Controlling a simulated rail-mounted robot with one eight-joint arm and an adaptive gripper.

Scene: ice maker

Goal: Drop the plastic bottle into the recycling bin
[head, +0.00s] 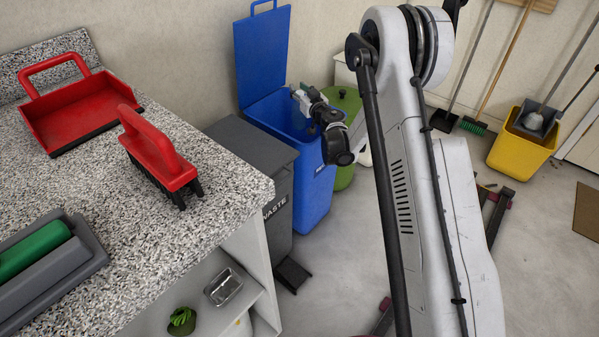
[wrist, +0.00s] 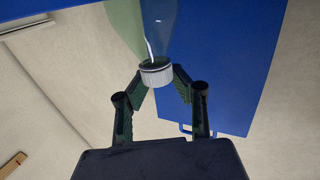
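The plastic bottle (wrist: 157,35) is clear and greenish with a white cap (wrist: 156,73). In the wrist view its cap end points back at my gripper (wrist: 161,80). The two dark fingers slant inward, one on each side of the cap end, and appear closed on it. The far end of the bottle runs out of the top of that view. In the head view my gripper (head: 307,102) is over the opening of the blue recycling bin (head: 312,185); the bottle is hard to make out there. The bin's blue lid (head: 262,55) stands open against the wall.
A grey waste bin (head: 256,150) stands left of the blue bin, and a green bin (head: 345,102) behind it. A yellow bucket (head: 520,145) stands at the right.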

